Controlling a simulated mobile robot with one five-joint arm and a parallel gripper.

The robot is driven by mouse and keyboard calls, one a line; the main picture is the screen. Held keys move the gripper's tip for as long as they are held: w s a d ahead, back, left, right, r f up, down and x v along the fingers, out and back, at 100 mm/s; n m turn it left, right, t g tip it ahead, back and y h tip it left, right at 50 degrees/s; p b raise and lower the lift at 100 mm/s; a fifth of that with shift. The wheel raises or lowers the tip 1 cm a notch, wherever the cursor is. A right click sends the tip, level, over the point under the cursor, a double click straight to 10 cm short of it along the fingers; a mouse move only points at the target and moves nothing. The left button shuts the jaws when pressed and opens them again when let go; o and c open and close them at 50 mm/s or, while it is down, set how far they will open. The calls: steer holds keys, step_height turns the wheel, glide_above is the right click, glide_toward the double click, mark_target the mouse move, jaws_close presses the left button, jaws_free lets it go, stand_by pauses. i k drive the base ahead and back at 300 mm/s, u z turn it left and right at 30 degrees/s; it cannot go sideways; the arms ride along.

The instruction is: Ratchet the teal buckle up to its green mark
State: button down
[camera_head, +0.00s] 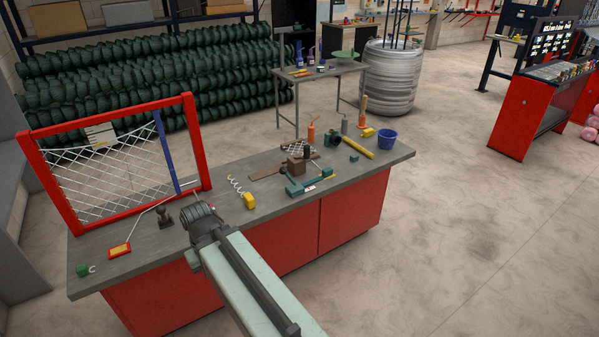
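A teal tool-like piece (308,184) lies on the grey workbench (245,240), right of its middle. I cannot tell if it is the teal buckle; a small white label sits by it. No green mark can be made out at this size. A small green block (354,157) lies farther right, and another green piece (82,271) is at the bench's front left corner. My gripper (198,211) is over the left half of the bench, left of the teal piece and apart from it. Its fingers are too small and dark to tell open from shut.
A red frame (200,140) with white mesh and a blue upright bar (165,153) stands at the bench's back left. A dark knob-like piece (164,218), a yellow block (249,201), a yellow cylinder (356,146) and a blue bucket (387,139) stand on the bench.

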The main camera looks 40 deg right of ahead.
mark_target(283, 170)
steer(key=z, duration=0.05)
steer(key=i, duration=0.95)
